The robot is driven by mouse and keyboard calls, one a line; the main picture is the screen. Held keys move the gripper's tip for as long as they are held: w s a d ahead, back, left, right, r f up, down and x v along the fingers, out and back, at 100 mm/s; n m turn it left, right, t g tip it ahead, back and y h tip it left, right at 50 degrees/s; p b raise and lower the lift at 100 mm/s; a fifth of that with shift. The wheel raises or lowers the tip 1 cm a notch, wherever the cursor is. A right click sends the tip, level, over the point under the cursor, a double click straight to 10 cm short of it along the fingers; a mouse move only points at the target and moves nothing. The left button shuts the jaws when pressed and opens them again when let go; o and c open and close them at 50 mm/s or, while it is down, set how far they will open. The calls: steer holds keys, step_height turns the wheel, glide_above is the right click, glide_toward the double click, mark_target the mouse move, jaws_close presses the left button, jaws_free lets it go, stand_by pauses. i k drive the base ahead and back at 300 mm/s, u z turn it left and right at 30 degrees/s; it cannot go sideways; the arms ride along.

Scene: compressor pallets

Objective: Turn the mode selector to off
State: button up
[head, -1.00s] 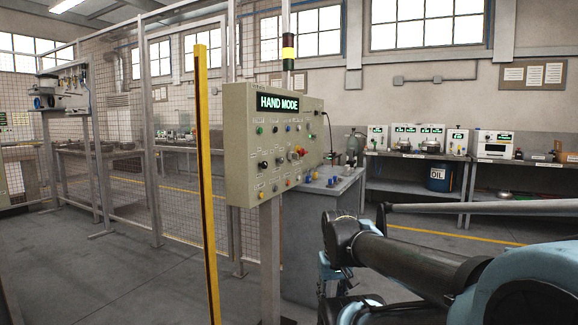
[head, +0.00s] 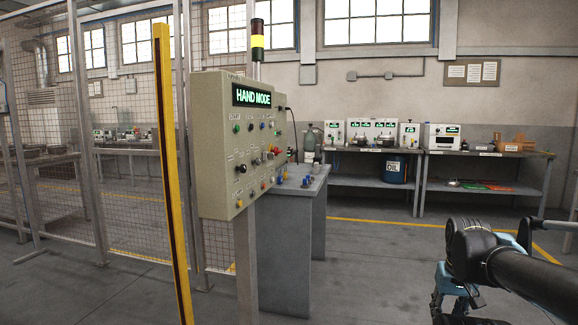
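The beige control panel (head: 212,130) stands on a grey post left of centre in the head view, seen at an angle. Its lit display (head: 251,95) reads "HAND MODE". Several buttons and dark knobs sit on its face, among them a dark knob (head: 242,168) at the lower left. The labels are too small to read, so I cannot tell which knob is the mode selector. My gripper (head: 455,307) is at the lower right, partly cut off by the bottom edge, well apart from the panel. Its fingers are not clear enough to judge.
A yellow post (head: 172,180) stands just left of the panel, before a mesh fence (head: 70,190). A grey bench (head: 290,225) with small items stands behind the panel. Shelved tables (head: 480,187) line the back wall. The floor (head: 370,275) between panel and arm is clear.

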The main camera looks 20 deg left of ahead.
mark_target(243, 169)
steer(key=z, duration=0.95)
steer(key=i, duration=0.6)
steer(key=u, duration=1.8)
